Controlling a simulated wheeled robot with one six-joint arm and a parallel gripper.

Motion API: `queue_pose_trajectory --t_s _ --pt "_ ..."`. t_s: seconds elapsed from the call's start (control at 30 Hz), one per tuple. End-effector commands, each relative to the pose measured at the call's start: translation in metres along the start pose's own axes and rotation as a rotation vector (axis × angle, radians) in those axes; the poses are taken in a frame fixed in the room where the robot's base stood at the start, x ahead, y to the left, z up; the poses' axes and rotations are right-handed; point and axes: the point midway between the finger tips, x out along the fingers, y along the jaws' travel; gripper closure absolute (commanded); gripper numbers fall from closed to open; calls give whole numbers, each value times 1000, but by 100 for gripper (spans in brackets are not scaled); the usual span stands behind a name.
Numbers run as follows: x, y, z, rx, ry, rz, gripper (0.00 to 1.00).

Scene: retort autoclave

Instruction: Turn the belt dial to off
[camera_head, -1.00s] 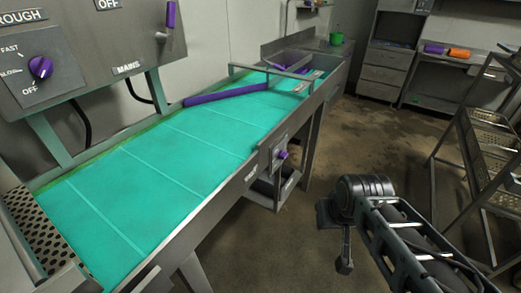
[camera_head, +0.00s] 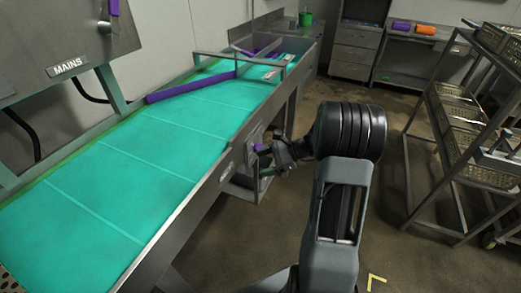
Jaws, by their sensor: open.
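A green conveyor belt (camera_head: 125,178) runs from the near left to the back. The dial marked FAST, SLOW and OFF, seen earlier on the upper left panel, is outside the picture now. A small box on the belt's side rail carries a purple knob (camera_head: 259,147). My gripper (camera_head: 277,153) is open and points left, close to this knob. I cannot tell whether it touches the knob, and my gripper's details are small and dark.
A grey MAINS panel (camera_head: 70,50) overhangs the belt at left. A purple bar (camera_head: 190,87) lies slantwise across the belt. A wheeled rack with perforated trays (camera_head: 465,105) stands at right. A bench (camera_head: 430,80) is at the back. Floor between belt and rack is clear.

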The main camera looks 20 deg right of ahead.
Motion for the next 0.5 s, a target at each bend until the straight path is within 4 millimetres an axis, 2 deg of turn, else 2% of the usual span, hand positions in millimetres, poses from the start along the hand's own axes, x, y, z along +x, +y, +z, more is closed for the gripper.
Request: queue_pose_trajectory --t_s 0.03,0.2,0.33,0.5 --pt "-9 -10 -25 101 -62 -82 30" --pt "-39 -35 -82 329 -239 -315 30" --pt "-58 -41 -114 424 -326 -432 30" --pt "-67 -46 -131 476 -382 -506 30"
